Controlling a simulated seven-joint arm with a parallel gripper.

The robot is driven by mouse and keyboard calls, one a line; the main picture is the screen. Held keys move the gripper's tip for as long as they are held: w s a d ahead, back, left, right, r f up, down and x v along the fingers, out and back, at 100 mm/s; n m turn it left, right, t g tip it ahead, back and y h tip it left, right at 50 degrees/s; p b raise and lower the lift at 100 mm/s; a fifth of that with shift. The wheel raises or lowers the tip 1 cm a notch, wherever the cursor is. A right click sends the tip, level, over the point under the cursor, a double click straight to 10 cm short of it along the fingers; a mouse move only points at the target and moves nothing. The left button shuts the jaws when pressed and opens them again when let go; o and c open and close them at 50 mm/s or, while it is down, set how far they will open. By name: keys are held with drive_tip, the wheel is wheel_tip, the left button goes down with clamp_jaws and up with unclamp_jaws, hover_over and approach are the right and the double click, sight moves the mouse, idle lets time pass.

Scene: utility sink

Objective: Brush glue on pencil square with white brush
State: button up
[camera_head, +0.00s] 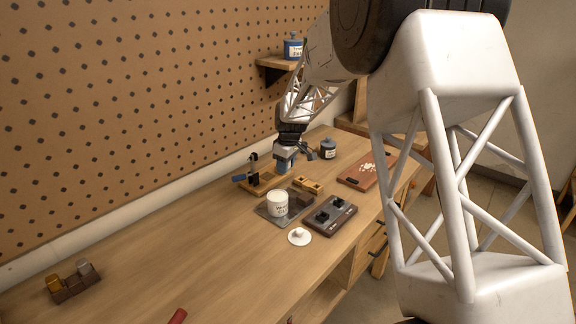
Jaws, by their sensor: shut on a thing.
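My gripper (287,152) is at the far part of the bench, by the pegboard. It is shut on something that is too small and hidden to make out. A blue container (283,166) shows directly below the fingers; I cannot tell whether they touch it. A reddish-brown board (362,175) with pale marks lies to the right. I cannot make out the white brush or a pencil square.
A small wooden stand (260,184) with dark and blue parts is left of the gripper. A grey tray with black pieces (328,215) lies near the front edge. The bench's left middle is clear.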

wheel_tip(320, 180, up, 3)
hover_over(276, 195)
drive_tip(key=shift+s+d+f, duration=0.1)
drive_tip(key=shift+d+f, duration=0.05)
drive_tip(key=shift+f, duration=0.05)
drive_tip(key=shift+f, duration=0.25)
drive_tip(key=shift+f, duration=2.75)
drive_tip(key=shift+f, duration=0.65)
idle(1.1)
wheel_tip(276, 195, up, 7)
idle(1.3)
drive_tip(key=shift+r, duration=0.1)
idle(0.5)
